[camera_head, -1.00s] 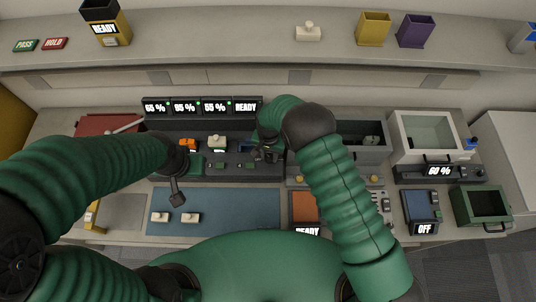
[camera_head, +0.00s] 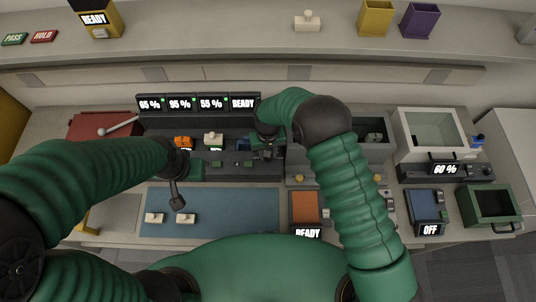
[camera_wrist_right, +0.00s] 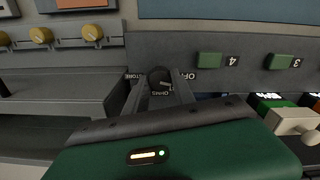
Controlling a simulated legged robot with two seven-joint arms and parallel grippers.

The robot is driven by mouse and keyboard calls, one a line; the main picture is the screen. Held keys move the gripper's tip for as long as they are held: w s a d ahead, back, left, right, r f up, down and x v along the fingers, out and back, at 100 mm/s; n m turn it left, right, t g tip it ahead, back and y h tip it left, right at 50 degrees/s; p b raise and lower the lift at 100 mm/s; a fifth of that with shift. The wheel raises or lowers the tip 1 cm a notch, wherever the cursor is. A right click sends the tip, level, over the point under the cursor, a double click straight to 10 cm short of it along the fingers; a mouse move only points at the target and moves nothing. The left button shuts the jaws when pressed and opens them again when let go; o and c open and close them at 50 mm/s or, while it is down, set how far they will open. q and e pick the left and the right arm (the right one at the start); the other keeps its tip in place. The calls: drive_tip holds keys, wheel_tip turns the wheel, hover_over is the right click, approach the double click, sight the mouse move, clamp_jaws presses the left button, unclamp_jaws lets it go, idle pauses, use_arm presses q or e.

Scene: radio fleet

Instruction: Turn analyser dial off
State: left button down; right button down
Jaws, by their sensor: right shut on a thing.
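The analyser dial (camera_wrist_right: 160,77) is a dark round knob with a pale pointer mark, in the middle of the right wrist view. Small labels surround it, one reading OHMS below and one reading STORE at the left; the label at the right is partly covered. My right gripper (camera_wrist_right: 160,84) has a finger on each side of the knob and is shut on it. In the head view my right gripper (camera_head: 267,150) is at the right end of the dark bench unit, and the dial is hidden there. My left gripper (camera_head: 177,203) hangs above the blue mat; its fingers are too small to read.
A row of displays (camera_head: 198,103) shows percentages and READY. Two white-topped pieces lie on the blue mat (camera_head: 240,218). Green buttons (camera_wrist_right: 209,60) and yellow knobs (camera_wrist_right: 41,35) flank the dial. A grey bin (camera_head: 402,137) and a green bin (camera_head: 488,205) stand at the right.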

drive_tip(key=shift+n+b, duration=0.5)
drive_tip(key=shift+n, duration=0.8)
drive_tip(key=c, duration=1.1)
unclamp_jaws()
drive_tip(key=shift+o, duration=0.2)
wheel_tip(320, 180, up, 17)
drive_tip(key=b, duration=0.3)
drive_tip(key=shift+f, duration=0.15)
